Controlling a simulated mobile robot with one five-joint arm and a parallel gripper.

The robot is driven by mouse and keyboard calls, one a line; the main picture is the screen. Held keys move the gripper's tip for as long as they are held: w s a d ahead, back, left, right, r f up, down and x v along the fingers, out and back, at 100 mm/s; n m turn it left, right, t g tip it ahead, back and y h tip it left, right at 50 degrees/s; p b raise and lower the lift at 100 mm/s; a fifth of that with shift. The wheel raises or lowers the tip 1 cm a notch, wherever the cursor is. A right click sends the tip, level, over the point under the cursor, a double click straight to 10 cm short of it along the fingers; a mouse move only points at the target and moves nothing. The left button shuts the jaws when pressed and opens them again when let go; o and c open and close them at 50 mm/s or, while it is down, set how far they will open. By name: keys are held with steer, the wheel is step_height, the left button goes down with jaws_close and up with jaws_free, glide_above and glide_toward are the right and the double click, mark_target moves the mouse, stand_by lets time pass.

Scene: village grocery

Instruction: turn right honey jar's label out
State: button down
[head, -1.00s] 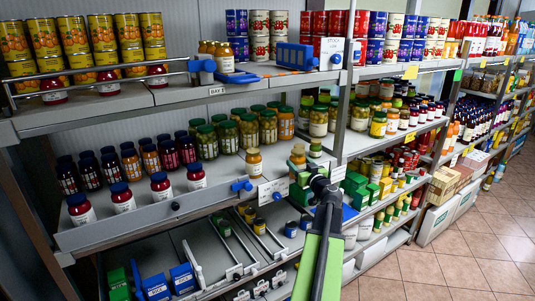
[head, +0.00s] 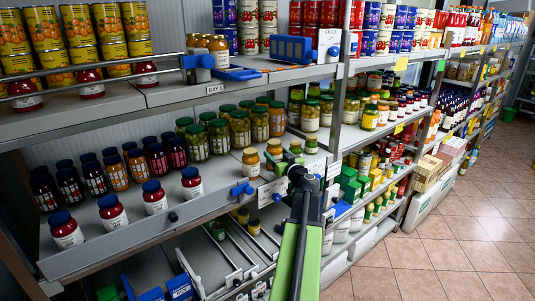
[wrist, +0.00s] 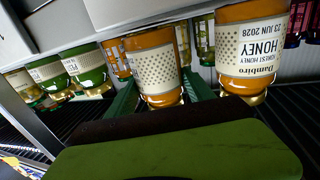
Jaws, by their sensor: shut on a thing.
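Two honey jars with amber glass and gold lids show upside down in the wrist view. The right honey jar (wrist: 152,68) is between the green fingers of my gripper (wrist: 160,97), which is shut on it. Its dotted side faces the camera, with a sliver of small print at its left edge. The other honey jar (wrist: 252,45) is beside it, apart, with its "Forest Honey" label facing the camera. In the head view this other jar (head: 250,161) stands near the shelf's front edge. My gripper (head: 288,162) partly hides the held jar there.
Green-lidded jars (head: 219,136) stand in rows behind. Red jars with blue lids (head: 112,212) line the front at left. A blue clip (head: 242,189) and a price rail are on the shelf edge. An upper shelf (head: 200,88) overhangs, and a post stands at right.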

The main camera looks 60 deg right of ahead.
steer(key=shift+a, duration=0.1)
steer(key=shift+w+a+m+g+h, duration=0.15)
steer(key=shift+m+g+h, duration=0.2)
steer(key=shift+h, duration=0.1)
steer(key=shift+w+a+m+g+h, duration=0.15)
steer(key=shift+m+g+h, duration=0.1)
steer(key=shift+m+h, duration=0.15)
steer(key=shift+w+a+m+g+h, duration=0.15)
steer(key=shift+w+m+g+h, duration=0.05)
steer(key=shift+m+g+h, duration=0.65)
steer(key=shift+s+f, duration=0.1)
steer(key=shift+f, duration=0.15)
steer(key=shift+c, duration=1.5)
jaws_free()
